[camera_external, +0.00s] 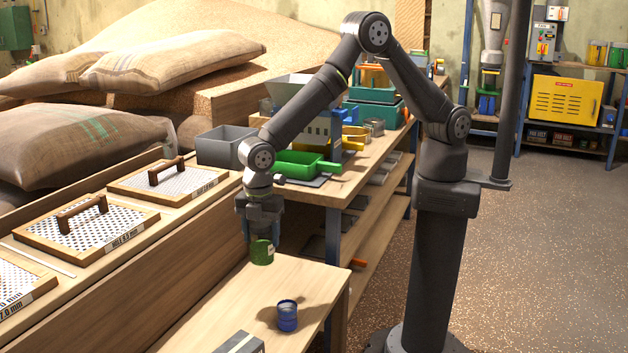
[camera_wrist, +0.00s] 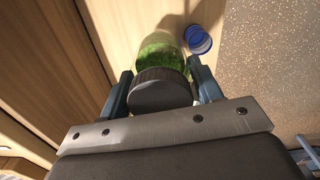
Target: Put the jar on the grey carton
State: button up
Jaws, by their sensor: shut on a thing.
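The jar (camera_external: 262,252) is green with a dark lid, and it hangs from my gripper (camera_external: 261,237) at the far end of the front table. In the wrist view the jar (camera_wrist: 158,50) sits upright between my two fingers, which are shut on it near the lid. Its height over the table is hard to tell. The grey carton (camera_external: 240,343) lies on the table at the bottom edge of the external view, partly cut off, with a pale stripe on top. It is nearer the camera than my gripper, and I do not see it in the wrist view.
A blue tin (camera_external: 287,315) stands on the front table (camera_external: 228,300) between the jar and the table's right edge; it also shows in the wrist view (camera_wrist: 199,40). A wooden wall with sieve frames (camera_external: 88,225) runs along the left. A cluttered bench (camera_external: 350,175) stands behind.

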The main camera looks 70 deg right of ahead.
jog(key=s+a+r, duration=0.2)
jog(key=a+r, duration=0.2)
jog(key=a, duration=0.7)
jog(key=shift+s+a+f, duration=1.25)
jog(key=shift+a+f, duration=0.35)
jog(key=shift+f, duration=0.1)
jog(key=shift+s+a+f, duration=1.2)
jog(key=shift+a+f, duration=0.4)
jog(key=shift+f, duration=0.15)
jog(key=shift+s+a+f, duration=1.25)
jog(key=shift+a+f, duration=0.35)
jog(key=shift+f, duration=0.1)
jog(key=shift+f, duration=0.15)
jog(key=o, duration=1.2)
notch_tip(320, 180, up, 12)
jog(key=shift+r, duration=0.1)
